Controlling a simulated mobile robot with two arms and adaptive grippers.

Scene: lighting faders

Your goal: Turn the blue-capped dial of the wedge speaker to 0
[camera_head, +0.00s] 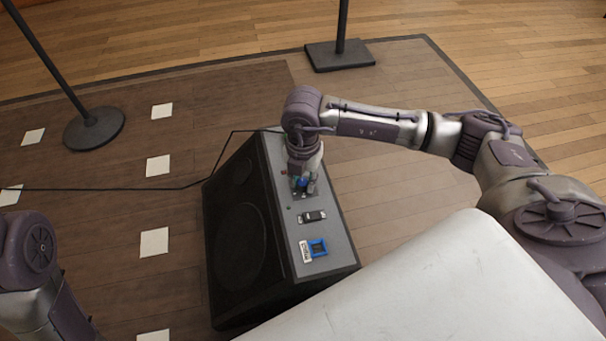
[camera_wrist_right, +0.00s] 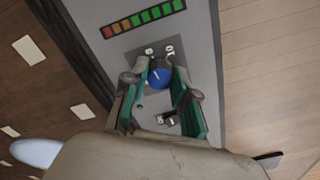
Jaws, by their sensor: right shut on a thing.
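The wedge speaker (camera_head: 292,220) stands on the stage floor, with a grey control panel on its top side. My right gripper (camera_head: 303,186) reaches down over the panel's far part. In the right wrist view the blue-capped dial (camera_wrist_right: 161,77) sits between the green pads of my right gripper (camera_wrist_right: 161,86), which is shut on it. A white pointer mark on the cap points up and slightly left in that view. Printed marks (camera_wrist_right: 169,50) lie just beyond the dial, too small to read surely. In the head view the fingers partly hide the dial. My left gripper is out of view.
A black switch (camera_head: 312,216) and a blue square frame (camera_head: 317,248) beside a white label (camera_head: 305,251) lie along the panel. A coloured light bar (camera_wrist_right: 145,18) lies beyond the dial. A black cable (camera_head: 193,186) crosses the floor. Stand bases (camera_head: 94,128) are farther back.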

